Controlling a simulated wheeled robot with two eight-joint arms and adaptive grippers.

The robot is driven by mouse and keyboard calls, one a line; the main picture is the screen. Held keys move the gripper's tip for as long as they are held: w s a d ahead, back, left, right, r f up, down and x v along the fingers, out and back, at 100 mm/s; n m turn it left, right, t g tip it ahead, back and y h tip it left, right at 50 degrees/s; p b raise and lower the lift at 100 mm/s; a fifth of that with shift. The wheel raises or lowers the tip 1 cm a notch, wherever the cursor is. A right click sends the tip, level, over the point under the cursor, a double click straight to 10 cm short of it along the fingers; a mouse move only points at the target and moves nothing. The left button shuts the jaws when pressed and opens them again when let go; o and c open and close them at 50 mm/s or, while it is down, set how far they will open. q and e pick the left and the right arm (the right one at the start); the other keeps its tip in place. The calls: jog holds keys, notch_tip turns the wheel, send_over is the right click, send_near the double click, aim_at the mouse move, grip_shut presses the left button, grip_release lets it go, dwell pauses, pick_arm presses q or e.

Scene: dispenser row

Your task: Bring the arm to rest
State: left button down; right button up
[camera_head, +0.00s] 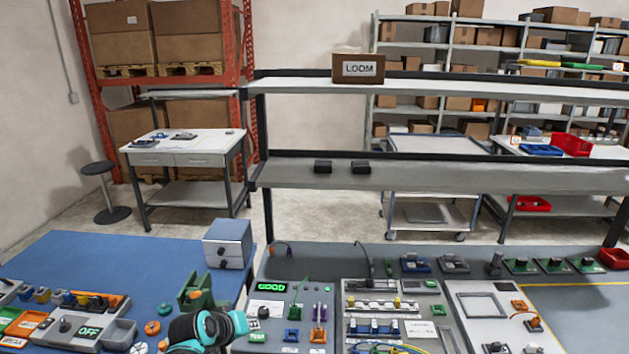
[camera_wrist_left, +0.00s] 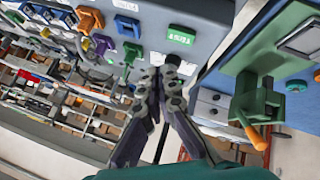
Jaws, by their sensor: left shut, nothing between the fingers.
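My left arm (camera_head: 205,330) enters at the bottom of the head view, teal and black, over the front of the blue bench. In the wrist view my left gripper (camera_wrist_left: 167,68) has its grey fingers together at the tips, with nothing between them. A green vise (camera_wrist_left: 245,105) with an orange handle is to the right of the fingers there. My right gripper is in neither view.
In the head view, the green vise (camera_head: 194,291) and a small drawer box (camera_head: 228,243) stand near the arm. The panel with the GOOD display (camera_head: 271,287) is to its right. The blue bench (camera_head: 95,255) is clear farther back.

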pick_arm(q)
jog(key=s+f+m+y+b, duration=0.1)
jog(key=s+m+b, duration=0.1)
jog(key=s, duration=0.8)
jog(key=s+f+m+g+y+b, duration=0.1)
jog(key=s+f+m+b, duration=0.1)
jog(key=s, duration=0.9)
jog(key=shift+a+y, duration=0.25)
jog(key=shift+y, duration=0.05)
jog(key=shift+f, duration=0.15)
dwell(0.5)
